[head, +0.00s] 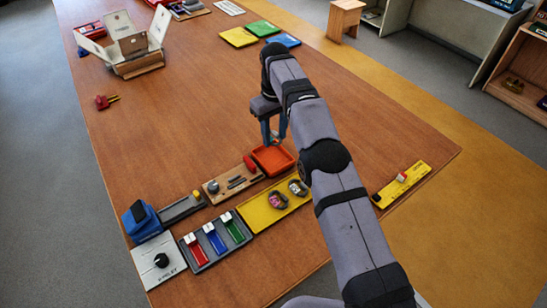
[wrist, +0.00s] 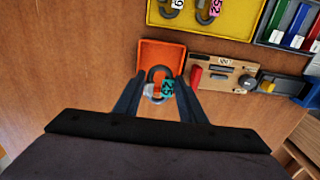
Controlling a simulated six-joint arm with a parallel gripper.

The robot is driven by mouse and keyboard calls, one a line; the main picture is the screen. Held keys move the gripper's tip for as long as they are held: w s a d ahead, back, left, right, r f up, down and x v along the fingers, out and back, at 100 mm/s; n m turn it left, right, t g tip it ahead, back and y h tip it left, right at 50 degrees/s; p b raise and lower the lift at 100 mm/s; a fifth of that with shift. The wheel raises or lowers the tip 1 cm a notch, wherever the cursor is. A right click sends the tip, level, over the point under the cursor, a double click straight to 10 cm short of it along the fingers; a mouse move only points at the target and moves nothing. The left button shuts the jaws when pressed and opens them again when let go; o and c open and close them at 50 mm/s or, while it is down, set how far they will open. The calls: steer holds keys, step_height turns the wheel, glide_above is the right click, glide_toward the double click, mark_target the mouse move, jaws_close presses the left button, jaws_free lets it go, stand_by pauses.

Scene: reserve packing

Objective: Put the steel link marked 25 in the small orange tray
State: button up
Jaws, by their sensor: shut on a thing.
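My gripper (wrist: 157,88) is shut on a steel link (wrist: 158,73) with a teal tag that reads 25. In the head view my gripper (head: 272,139) is at the far edge of the orange tray (head: 283,161); the link cannot be made out there. I cannot tell whether the link touches the tray. Otherwise the tray looks empty.
A yellow tray (head: 256,218) beside the orange one holds two tagged links, one marked 52. A wooden board (head: 212,198) with a red-handled tool and small parts is close by. A grey rack (head: 205,262) holds red, blue and green pieces.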

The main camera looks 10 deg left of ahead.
mark_target(275, 162)
steer(key=shift+f+p, duration=0.9)
steer(key=shift+f, duration=3.75)
steer(key=shift+f, duration=0.2)
steer(key=o, duration=0.9)
steer(key=shift+r, duration=0.2)
steer(key=shift+r+b, duration=0.35)
steer(key=shift+r, duration=0.15)
step_height(275, 162, up, 11)
steer(key=shift+r+p, duration=0.1)
steer(key=shift+p, duration=0.4)
